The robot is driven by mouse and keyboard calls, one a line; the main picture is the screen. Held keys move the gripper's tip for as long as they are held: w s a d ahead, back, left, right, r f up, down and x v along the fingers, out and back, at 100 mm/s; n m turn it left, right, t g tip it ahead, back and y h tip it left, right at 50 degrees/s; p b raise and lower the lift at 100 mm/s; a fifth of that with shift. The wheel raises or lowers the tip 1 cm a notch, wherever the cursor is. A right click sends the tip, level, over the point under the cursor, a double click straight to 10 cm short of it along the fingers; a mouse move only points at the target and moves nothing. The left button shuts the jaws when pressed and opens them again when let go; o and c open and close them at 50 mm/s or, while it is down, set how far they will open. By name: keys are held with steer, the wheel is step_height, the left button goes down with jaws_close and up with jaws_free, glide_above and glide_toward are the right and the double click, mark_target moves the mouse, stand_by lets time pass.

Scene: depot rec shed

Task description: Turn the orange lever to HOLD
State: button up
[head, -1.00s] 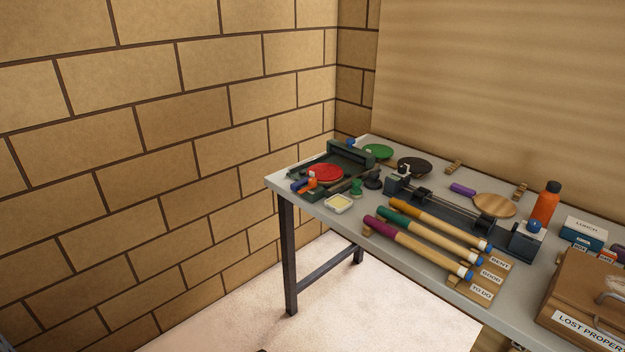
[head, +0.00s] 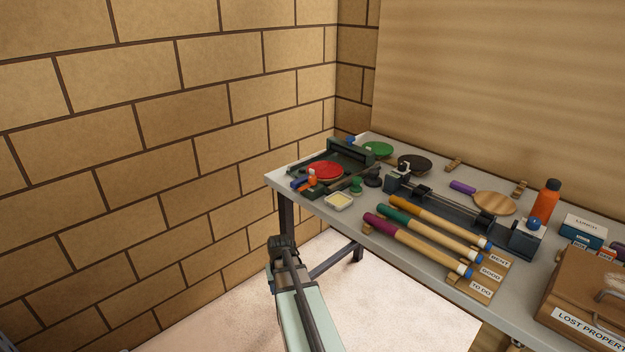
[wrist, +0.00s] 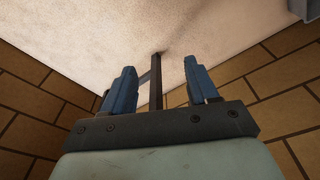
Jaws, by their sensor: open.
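The orange lever (head: 312,177) is a small upright piece at the near left corner of a dark green device (head: 340,162) on the table's left end. A red disc (head: 325,170) sits on the device beside the lever. Any HOLD marking is too small to read. My gripper (head: 281,242) is below and in front of the table's left end, apart from the lever. In the wrist view my gripper (wrist: 160,88) shows two blue fingers spread apart with nothing between them. The lever is not visible in the wrist view.
The grey table (head: 410,262) stands near a block wall (head: 180,150). A brown case (head: 590,295) sits far right. Open floor lies before the table.

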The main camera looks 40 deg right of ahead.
steer(key=w+d+r+m+t+h, duration=0.1)
steer(key=w+d+r, duration=0.2)
steer(key=d+r, duration=0.55)
steer(key=w+d+r+t+h, duration=0.1)
steer(key=w+d+r, duration=0.35)
steer(key=r, duration=0.75)
step_height(320, 180, up, 20)
steer(key=m+t+h, duration=0.1)
glide_above(313, 177)
steer(key=s+a, duration=0.3)
steer(key=shift+m+g+y, duration=0.3)
steer(key=shift+m+g, duration=0.3)
steer(key=x, duration=0.9)
steer(key=a+x, duration=0.1)
steer(key=x, duration=0.4)
steer(key=shift+s+f, duration=0.35)
steer(key=shift+f, duration=0.15)
steer(key=c, duration=1)
steer(key=shift+o, duration=0.2)
steer(key=shift+s, duration=0.1)
steer(key=shift+m, duration=0.6)
steer(key=shift+c, duration=0.4)
